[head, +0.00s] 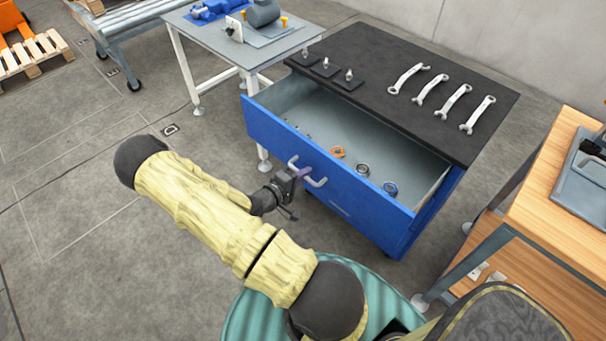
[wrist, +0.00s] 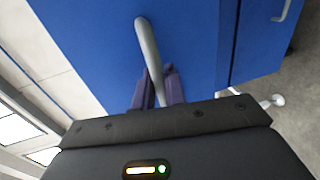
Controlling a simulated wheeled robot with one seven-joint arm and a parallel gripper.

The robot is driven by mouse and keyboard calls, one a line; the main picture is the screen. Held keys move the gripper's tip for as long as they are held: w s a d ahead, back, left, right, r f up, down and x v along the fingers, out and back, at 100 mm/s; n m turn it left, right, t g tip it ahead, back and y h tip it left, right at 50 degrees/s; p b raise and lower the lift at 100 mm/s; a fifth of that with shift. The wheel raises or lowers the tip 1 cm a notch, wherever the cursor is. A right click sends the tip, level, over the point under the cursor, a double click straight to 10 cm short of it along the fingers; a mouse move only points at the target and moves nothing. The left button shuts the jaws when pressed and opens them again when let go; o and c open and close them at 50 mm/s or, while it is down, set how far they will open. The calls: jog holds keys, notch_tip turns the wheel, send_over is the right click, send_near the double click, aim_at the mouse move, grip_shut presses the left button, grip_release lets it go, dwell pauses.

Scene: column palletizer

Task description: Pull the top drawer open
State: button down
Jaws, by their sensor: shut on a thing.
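The blue cabinet's top drawer (head: 335,188) stands well open in the head view, its grey inside showing. Its blue front also fills much of the wrist view (wrist: 85,40). The grey bar handle (head: 318,181) is on the drawer front. My gripper (head: 303,174) is at the handle, and in the wrist view my gripper (wrist: 158,90) has its two purple fingers shut around the handle bar (wrist: 147,45). Inside the drawer lie an orange ring (head: 338,152), a grey ring (head: 362,170) and a blue ring (head: 390,188).
The cabinet's dark top (head: 400,75) holds several wrenches and small fittings on black pads. A wooden workbench (head: 545,215) stands close on the right. A grey table (head: 245,50) with blue tools stands behind left.

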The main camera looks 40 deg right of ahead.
jog(key=c, duration=1.5)
grip_release()
jog(key=shift+c, duration=0.2)
jog(key=shift+a, duration=0.1)
jog(key=v, duration=1.7)
jog(key=shift+b, duration=0.3)
jog(key=shift+a, duration=0.1)
